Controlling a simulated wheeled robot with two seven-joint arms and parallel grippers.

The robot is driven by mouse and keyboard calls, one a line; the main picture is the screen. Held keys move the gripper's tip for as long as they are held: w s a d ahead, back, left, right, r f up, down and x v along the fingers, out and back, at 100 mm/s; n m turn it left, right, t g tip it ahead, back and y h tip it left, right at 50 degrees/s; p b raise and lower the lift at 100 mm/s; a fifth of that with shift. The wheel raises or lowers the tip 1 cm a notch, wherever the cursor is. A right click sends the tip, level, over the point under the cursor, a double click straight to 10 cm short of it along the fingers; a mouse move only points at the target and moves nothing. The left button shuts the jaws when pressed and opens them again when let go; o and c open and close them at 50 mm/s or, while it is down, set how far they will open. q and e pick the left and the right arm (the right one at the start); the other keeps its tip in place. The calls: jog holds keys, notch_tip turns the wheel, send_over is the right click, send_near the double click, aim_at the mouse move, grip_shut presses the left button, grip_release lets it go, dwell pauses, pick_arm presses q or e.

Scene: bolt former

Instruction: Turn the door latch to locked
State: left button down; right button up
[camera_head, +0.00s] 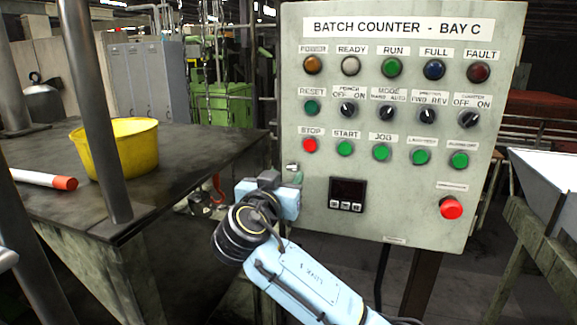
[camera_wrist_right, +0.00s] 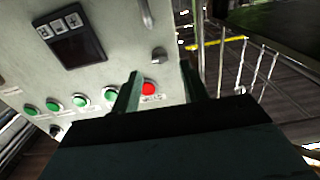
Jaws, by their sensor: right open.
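The control box (camera_head: 400,215) stands upright with its labelled front towards me. A small metal fitting (camera_head: 292,167), likely the door latch, sits at its left edge below the red STOP button (camera_head: 310,145). In the right wrist view a small knob-like fitting (camera_wrist_right: 158,53) shows near the box edge; its turn position is too small to read. My right gripper (camera_head: 284,183) is at the lower left edge of the box, close by this fitting. In the wrist view its two dark fingers (camera_wrist_right: 159,80) are apart with nothing between them. My left gripper is not in view.
A metal rod-like part (camera_wrist_right: 147,12) projects near the fitting in the wrist view. The box carries several buttons and selector switches, a small display (camera_head: 347,194) and a red emergency button (camera_head: 451,207). A dark table (camera_head: 190,160) with a yellow bucket (camera_head: 115,148) stands left.

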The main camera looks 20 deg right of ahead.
aim_at(291, 169)
jog(key=shift+p+x, duration=0.4)
jog(key=shift+x, duration=1.35)
grip_shut()
